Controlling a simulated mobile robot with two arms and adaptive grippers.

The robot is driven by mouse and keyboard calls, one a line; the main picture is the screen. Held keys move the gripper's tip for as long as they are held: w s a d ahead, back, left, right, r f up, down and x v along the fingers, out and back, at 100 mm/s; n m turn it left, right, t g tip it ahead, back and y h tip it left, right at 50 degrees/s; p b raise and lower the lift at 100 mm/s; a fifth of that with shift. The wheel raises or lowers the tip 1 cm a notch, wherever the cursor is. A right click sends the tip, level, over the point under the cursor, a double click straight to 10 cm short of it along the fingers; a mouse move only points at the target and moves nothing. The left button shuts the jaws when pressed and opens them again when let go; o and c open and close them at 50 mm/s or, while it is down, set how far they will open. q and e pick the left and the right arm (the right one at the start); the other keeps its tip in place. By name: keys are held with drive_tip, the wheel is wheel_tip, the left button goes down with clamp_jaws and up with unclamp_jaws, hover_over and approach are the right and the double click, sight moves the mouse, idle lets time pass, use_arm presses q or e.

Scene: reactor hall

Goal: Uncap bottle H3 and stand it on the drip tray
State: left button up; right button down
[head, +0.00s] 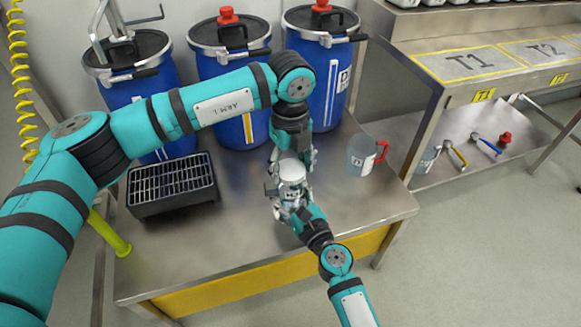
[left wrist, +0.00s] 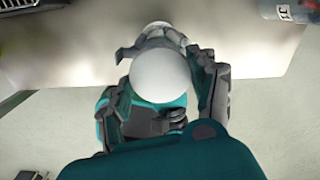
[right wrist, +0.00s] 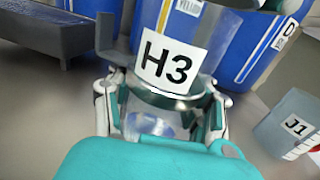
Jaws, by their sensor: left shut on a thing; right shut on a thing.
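Bottle H3 is a clear bottle with a white label (right wrist: 172,62), upright above the steel bench in the right wrist view. My right gripper (right wrist: 160,112) is shut around its body; in the head view it comes from the front (head: 290,208). My left gripper (head: 290,168) reaches down over the bottle's top. Its fingers are shut on the white round cap (left wrist: 161,75). I cannot tell whether the cap is still seated, as the neck is hidden. The black drip tray (head: 172,206) with a metal grille stands empty at the bench's left.
Jug J1 (head: 361,157), with a red handle, stands right of the grippers. Three blue drums (head: 238,105) line the back of the bench. A rack with T1 and T2 spots (head: 470,62) stands to the right. Bench between tray and grippers is clear.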

use_arm(q)
drive_tip(key=shift+r, duration=0.3)
drive_tip(key=shift+r, duration=1.9)
drive_tip(key=shift+w+a+f+n, duration=0.15)
drive_tip(key=shift+f+n, duration=0.35)
drive_tip(key=shift+n, duration=0.4)
drive_tip(key=w+a+f+n, duration=0.35)
drive_tip(key=a+n, duration=0.35)
drive_tip(key=n, duration=0.4)
approach(244, 212)
drive_tip(key=shift+s+f, duration=0.1)
drive_tip(key=shift+f, duration=3.45)
drive_tip(key=shift+f, duration=0.1)
